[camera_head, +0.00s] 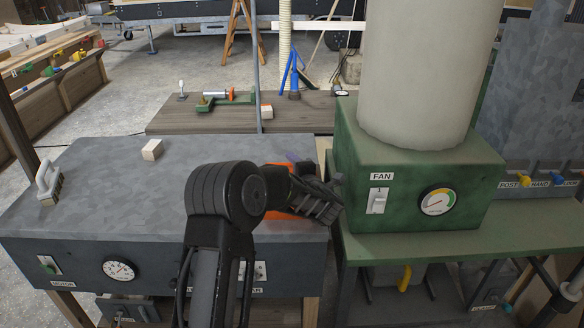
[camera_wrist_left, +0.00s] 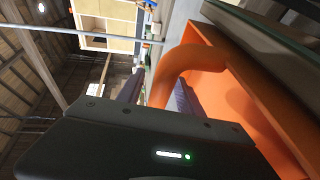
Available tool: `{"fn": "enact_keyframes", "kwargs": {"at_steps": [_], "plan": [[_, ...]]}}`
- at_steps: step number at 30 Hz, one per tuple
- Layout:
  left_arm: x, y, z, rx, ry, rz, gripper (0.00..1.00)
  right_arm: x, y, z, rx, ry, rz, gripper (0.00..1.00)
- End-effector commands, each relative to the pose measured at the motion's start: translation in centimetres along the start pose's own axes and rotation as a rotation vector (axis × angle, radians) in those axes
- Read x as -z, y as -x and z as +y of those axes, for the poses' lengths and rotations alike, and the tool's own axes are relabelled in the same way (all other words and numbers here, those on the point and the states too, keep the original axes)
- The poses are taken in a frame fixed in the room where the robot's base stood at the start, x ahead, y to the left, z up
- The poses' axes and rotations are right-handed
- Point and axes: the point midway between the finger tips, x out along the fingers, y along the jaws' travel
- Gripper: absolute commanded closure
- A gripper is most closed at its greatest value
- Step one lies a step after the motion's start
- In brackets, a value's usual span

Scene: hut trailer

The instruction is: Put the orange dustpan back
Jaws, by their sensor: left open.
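The orange dustpan (camera_head: 283,212) lies on the grey metal bench top near its right end, mostly hidden behind my left arm in the head view. In the left wrist view the dustpan (camera_wrist_left: 255,95) fills the right side, and its curved handle (camera_wrist_left: 188,58) arches close to my fingers. My left gripper (camera_head: 318,198) is over the dustpan, beside the green fan box. Its fingers are open, with the handle at or between them (camera_wrist_left: 160,95); contact is unclear. My right gripper is not in view.
The grey bench (camera_head: 95,185) holds a brush (camera_head: 48,182) and a small wooden block (camera_head: 152,149). The green fan box (camera_head: 410,185) with its thick duct stands close right of my left gripper. A lower wooden table (camera_head: 180,119) with tools stands behind.

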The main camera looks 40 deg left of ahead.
Motion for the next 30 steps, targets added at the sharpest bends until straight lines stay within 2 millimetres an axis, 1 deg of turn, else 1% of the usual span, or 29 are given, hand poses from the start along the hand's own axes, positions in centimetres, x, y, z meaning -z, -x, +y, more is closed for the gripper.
{"fn": "enact_keyframes", "kwargs": {"at_steps": [5, 8, 11, 14, 21, 25, 30], "plan": [[0.0, 0.1, 0.4, 0.000, 0.000, 0.000, 0.57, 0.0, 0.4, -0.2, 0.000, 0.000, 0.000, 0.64], [-0.1, 1.0, 0.1, 0.000, 0.000, -0.001, 0.57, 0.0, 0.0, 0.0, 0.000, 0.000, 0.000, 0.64], [-0.1, 2.5, 0.1, -0.001, -0.001, -0.003, 0.57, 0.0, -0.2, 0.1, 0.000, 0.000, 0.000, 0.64], [-0.1, 4.4, 0.1, 0.000, 0.000, -0.003, 0.57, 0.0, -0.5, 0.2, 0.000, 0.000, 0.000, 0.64], [-0.1, 9.4, 0.1, -0.001, 0.001, -0.003, 0.57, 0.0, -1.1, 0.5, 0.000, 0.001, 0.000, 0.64], [0.0, 11.2, 0.2, -0.001, 0.000, -0.002, 0.57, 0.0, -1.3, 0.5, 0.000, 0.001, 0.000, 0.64], [0.0, 12.1, 0.2, 0.000, 0.000, 0.000, 0.57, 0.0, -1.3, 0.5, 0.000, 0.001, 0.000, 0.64]]}}
